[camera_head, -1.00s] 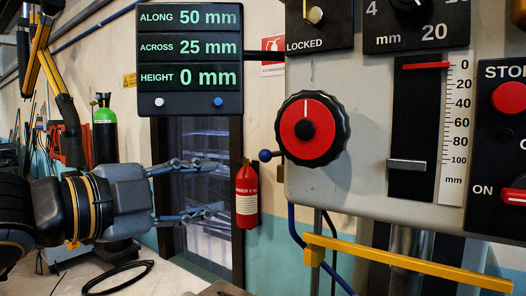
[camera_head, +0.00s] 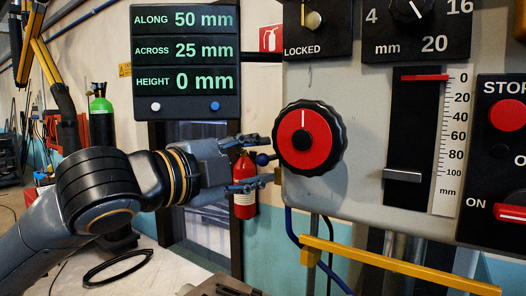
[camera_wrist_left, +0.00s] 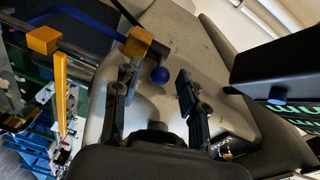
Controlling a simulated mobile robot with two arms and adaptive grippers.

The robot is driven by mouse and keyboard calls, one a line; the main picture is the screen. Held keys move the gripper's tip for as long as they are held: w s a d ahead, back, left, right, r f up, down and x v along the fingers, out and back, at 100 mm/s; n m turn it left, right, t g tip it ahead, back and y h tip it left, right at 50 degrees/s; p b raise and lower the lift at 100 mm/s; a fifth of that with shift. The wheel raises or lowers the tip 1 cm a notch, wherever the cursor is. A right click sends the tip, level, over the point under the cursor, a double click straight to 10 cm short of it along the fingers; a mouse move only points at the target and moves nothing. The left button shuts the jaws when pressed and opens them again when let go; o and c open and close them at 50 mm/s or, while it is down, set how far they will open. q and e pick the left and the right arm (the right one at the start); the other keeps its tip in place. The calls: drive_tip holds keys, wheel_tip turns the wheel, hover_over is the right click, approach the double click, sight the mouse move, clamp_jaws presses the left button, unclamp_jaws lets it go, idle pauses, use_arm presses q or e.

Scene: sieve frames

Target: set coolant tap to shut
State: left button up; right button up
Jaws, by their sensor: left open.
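The coolant tap appears to be the small lever with a blue ball (camera_head: 262,159) at the left edge of the grey machine housing. In the left wrist view the blue ball (camera_wrist_left: 160,74) sits beside a brass-coloured block (camera_wrist_left: 138,41). My left gripper (camera_head: 258,161) is open, its fingers pointing right, one above and one below the ball. In the left wrist view the left gripper's fingertips (camera_wrist_left: 159,70) lie on either side of the ball, with gaps visible. I cannot tell whether the ball is fully between them in depth. My right gripper is not in view.
A red-faced black dial (camera_head: 304,139) is just right of the fingertips. A display (camera_head: 186,62) hangs above the left gripper. A red extinguisher (camera_head: 244,200) is behind the fingers. A yellow bar (camera_head: 400,264) crosses below the housing (camera_head: 350,190).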

use_arm(q)
drive_tip(key=shift+x, duration=0.9)
drive_tip(key=shift+c, duration=0.5)
clamp_jaws()
